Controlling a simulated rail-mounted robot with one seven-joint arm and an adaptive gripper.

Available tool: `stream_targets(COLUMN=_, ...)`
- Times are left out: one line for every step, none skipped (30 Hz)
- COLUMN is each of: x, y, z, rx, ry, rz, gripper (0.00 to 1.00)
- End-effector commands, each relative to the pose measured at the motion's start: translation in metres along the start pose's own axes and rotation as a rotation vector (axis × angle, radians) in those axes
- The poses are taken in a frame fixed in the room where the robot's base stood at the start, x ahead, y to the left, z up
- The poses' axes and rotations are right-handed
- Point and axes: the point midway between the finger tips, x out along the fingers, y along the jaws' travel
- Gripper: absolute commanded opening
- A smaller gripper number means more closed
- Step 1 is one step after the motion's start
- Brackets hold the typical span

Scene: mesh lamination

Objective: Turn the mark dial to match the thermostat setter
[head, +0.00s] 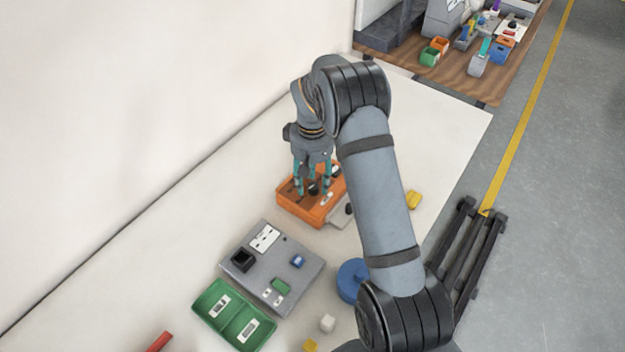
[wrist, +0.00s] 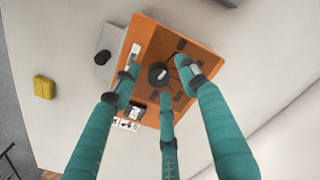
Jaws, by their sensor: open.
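An orange box (head: 287,207) stands on the white table, and its top also shows in the wrist view (wrist: 144,33). A round black dial (wrist: 158,74) sits on it, with dark marks around it. My gripper (head: 312,188) points down over the box. In the wrist view its three teal fingers (wrist: 160,88) are spread open around the dial, and I cannot tell whether they touch it. A black knob (wrist: 103,57) is on the grey plate beside the box. No label shows which part is the thermostat setter.
A grey panel (head: 246,281) with small blocks and a green two-part tray (head: 207,300) are nearer on the table. A blue round thing (head: 350,280) is beside my arm. A yellow block (head: 413,200) lies right of the box, also in the wrist view (wrist: 44,87). A wall borders the left.

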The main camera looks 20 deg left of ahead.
Motion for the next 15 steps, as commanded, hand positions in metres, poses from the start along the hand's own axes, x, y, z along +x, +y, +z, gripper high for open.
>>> stream_targets(x=0.0033, y=0.0005, z=0.0007, rx=0.002, ry=-0.002, rz=-0.001, gripper=0.43)
stream_targets(x=0.0049, y=0.0006, z=0.0006, rx=0.002, ry=-0.001, rz=-0.001, gripper=0.43)
stream_targets(x=0.0065, y=0.0007, z=0.0005, rx=0.003, ry=0.000, rz=-0.001, gripper=0.43)
stream_targets(x=0.0074, y=0.0009, z=0.0004, rx=0.003, ry=0.000, rz=0.000, gripper=0.43)
stream_targets(x=0.0080, y=0.0009, z=0.0003, rx=0.003, ry=0.001, rz=0.000, gripper=0.43)
stream_targets(x=0.0085, y=0.0009, z=0.0002, rx=0.003, ry=0.001, rz=0.000, gripper=0.43)
stream_targets(x=0.0086, y=0.0009, z=0.0002, rx=0.003, ry=0.001, rz=0.000, gripper=0.43)
stream_targets(x=0.0086, y=0.0009, z=0.0001, rx=0.003, ry=0.001, rz=0.000, gripper=0.43)
stream_targets(x=0.0086, y=0.0008, z=0.0001, rx=0.002, ry=0.001, rz=0.000, gripper=0.43)
stream_targets(x=0.0086, y=0.0008, z=0.0001, rx=0.002, ry=0.001, rz=0.000, gripper=0.43)
stream_targets(x=0.0085, y=0.0008, z=0.0001, rx=0.002, ry=0.001, rz=0.000, gripper=0.43)
stream_targets(x=0.0085, y=0.0007, z=0.0001, rx=0.002, ry=0.001, rz=0.000, gripper=0.42)
stream_targets(x=0.0084, y=0.0007, z=0.0001, rx=0.002, ry=0.001, rz=0.000, gripper=0.40)
stream_targets(x=0.0084, y=0.0007, z=0.0001, rx=0.002, ry=0.001, rz=0.000, gripper=0.39)
stream_targets(x=0.0084, y=0.0007, z=0.0001, rx=0.002, ry=0.001, rz=0.000, gripper=0.36)
